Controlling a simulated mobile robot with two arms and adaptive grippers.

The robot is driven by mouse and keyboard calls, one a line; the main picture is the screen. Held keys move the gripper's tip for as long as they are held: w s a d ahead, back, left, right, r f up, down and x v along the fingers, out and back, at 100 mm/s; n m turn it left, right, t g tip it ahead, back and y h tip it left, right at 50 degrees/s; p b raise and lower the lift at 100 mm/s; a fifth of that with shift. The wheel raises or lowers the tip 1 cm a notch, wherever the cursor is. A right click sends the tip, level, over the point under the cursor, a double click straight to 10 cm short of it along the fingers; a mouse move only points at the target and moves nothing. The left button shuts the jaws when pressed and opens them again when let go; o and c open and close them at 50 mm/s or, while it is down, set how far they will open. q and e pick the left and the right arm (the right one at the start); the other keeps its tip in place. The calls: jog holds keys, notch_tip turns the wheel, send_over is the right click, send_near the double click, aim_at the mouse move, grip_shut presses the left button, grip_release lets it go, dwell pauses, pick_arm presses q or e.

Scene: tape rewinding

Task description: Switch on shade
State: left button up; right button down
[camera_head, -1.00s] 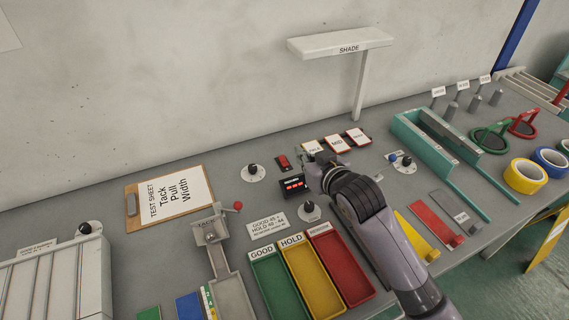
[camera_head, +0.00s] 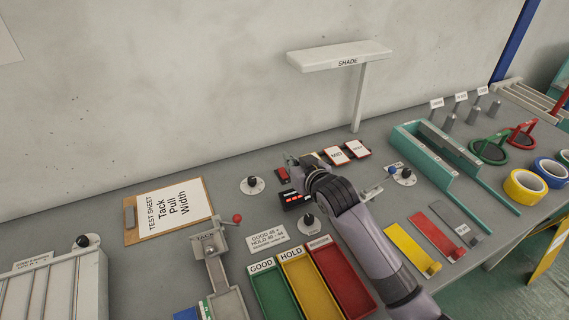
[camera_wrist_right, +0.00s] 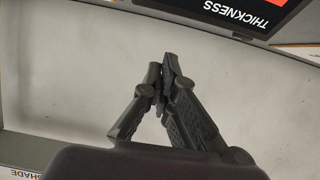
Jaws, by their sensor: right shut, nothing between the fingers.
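A white shade (camera_head: 335,59) stands on a post behind the table, with "SHADE" on its front edge. A small red switch (camera_head: 281,174) on a dark base sits on the table below it. My right gripper (camera_head: 291,160) is shut and empty, just behind and right of that switch; contact cannot be told. In the right wrist view the closed fingertips (camera_wrist_right: 168,62) are over a pale surface, and a "SHADE" label (camera_wrist_right: 24,174) shows at the lower left. My left gripper is not in view.
A black display (camera_head: 294,199) is close beside my right gripper; its "THICKNESS" face (camera_wrist_right: 262,14) shows in the wrist view. Dark knobs (camera_head: 252,184) and red-edged cards (camera_head: 347,152) are nearby. Green, yellow and red trays (camera_head: 325,262) lie in front. A clipboard (camera_head: 170,210) lies left.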

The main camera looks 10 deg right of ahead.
aim_at(284, 174)
jog(key=x, duration=0.3)
jog(key=shift+w+a+f, duration=0.1)
jog(key=shift+w+f, duration=0.15)
jog(key=shift+f, duration=0.35)
jog(key=shift+w+a+f, duration=0.1)
jog(key=shift+w+f, duration=0.15)
jog(key=shift+f, duration=0.3)
jog(key=shift+w+f, duration=0.25)
jog(key=shift+f, duration=0.4)
jog(key=shift+w+r+g+p, duration=0.2)
jog(key=shift+w+g+p, duration=0.1)
jog(key=shift+p, duration=0.9)
jog(key=shift+f, duration=0.4)
jog(key=shift+s, duration=0.1)
